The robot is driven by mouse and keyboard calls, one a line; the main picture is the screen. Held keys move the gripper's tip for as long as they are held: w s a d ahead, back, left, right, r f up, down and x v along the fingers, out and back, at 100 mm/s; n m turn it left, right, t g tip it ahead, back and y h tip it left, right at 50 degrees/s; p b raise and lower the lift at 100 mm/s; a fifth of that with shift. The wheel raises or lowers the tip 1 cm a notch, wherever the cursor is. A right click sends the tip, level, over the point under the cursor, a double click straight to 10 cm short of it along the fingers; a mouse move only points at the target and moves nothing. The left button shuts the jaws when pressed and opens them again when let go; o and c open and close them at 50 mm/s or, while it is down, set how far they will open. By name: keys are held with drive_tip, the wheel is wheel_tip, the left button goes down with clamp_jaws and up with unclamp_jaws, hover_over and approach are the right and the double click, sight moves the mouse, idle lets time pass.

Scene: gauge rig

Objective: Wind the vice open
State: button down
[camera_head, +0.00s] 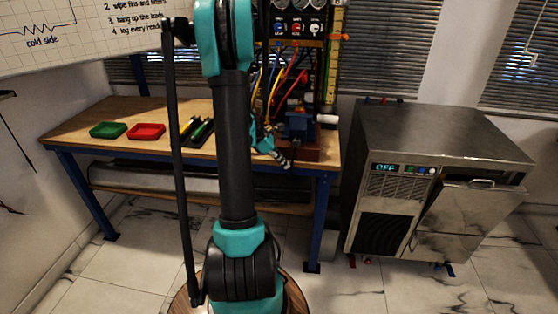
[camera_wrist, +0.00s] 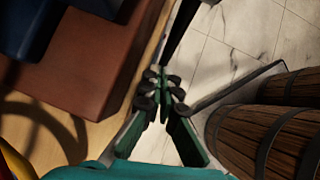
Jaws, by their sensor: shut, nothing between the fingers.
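The blue vice (camera_head: 299,125) stands on a red-brown block (camera_head: 305,154) at the right end of the workbench, partly behind the arm. A pale cylindrical piece shows at its right side. In the wrist view, only a dark blue corner of the vice (camera_wrist: 30,28) shows, on the block (camera_wrist: 88,62) at upper left. My gripper (camera_head: 285,163) is at the bench's front edge, just in front of the block. In the wrist view my gripper (camera_wrist: 161,72) is shut and empty, pointing past the block's edge. I cannot make out the vice's handle clearly.
The workbench (camera_head: 75,133) also holds a green tray (camera_head: 108,130), a red tray (camera_head: 146,131) and a dark tool tray (camera_head: 198,131). Coloured cables hang behind the vice. A metal cabinet (camera_head: 440,130) stands right of the bench. Tiled floor lies between them.

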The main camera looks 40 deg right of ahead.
sight(274, 163)
drive_tip(key=shift+s+d+g+h, duration=0.15)
drive_tip(key=shift+s+g+h, duration=0.05)
drive_tip(key=shift+g+h, duration=0.3)
drive_tip(key=w+a, duration=0.2)
drive_tip(key=a, duration=0.1)
drive_tip(key=shift+w+r, duration=0.1)
drive_tip(key=shift+w, duration=0.15)
drive_tip(key=v, duration=1)
drive_tip(key=x, duration=0.9)
drive_tip(key=shift+s+f, duration=0.2)
drive_tip(key=shift+f, duration=0.2)
drive_tip(key=s+d, duration=0.2)
drive_tip(key=d, duration=0.1)
drive_tip(key=shift+s+d+f, duration=0.1)
drive_tip(key=shift+s+f, duration=0.05)
drive_tip(key=shift+s, duration=0.1)
